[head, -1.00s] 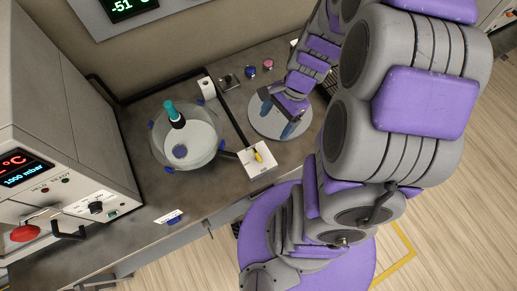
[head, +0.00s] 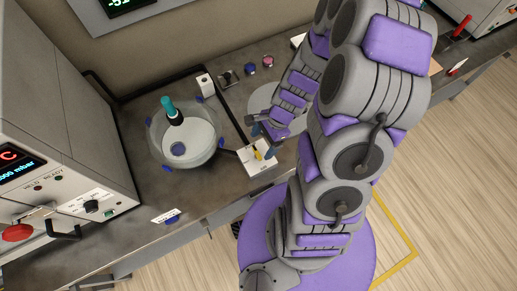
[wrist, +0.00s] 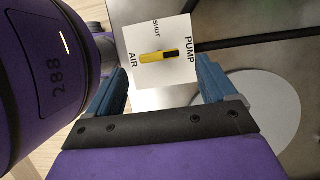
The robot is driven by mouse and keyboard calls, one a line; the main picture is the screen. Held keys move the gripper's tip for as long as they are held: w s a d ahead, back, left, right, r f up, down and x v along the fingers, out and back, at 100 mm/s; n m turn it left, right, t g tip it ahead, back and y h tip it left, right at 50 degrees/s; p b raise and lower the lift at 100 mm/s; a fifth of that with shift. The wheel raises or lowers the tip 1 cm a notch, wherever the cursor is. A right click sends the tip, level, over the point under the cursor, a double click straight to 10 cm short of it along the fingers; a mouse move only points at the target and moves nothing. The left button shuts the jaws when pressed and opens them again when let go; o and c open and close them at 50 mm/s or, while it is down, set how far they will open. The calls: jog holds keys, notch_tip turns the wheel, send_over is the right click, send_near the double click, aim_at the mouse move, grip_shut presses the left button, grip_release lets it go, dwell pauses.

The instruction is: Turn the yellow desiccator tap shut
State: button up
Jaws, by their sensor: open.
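The yellow tap (head: 257,153) sits on a small white plate (head: 262,170) on the bench, beside the clear round desiccator (head: 187,143). In the wrist view the tap (wrist: 158,56) is a yellow lever with a dark end. Its plate (wrist: 135,75) reads AIR, SHUT and PUMP. The lever lies along the line between AIR and PUMP, its dark end towards PUMP, and SHUT is off to its side. My gripper (wrist: 162,80) is open and empty, its blue fingers on either side of the plate's lower part in the wrist view. I cannot tell its height above the tap.
A dark tube (wrist: 245,42) runs from the plate. A pale round disc (head: 262,97) lies on the bench behind my gripper. Blue and pink small items (head: 268,61) stand at the back. A grey cabinet (head: 60,120) with a red knob stands at left.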

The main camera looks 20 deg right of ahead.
aim_at(257, 152)
jog(key=shift+b+x, duration=0.3)
jog(key=shift+x, duration=1.9)
jog(key=c, duration=1.1)
jog(key=shift+o, duration=0.2)
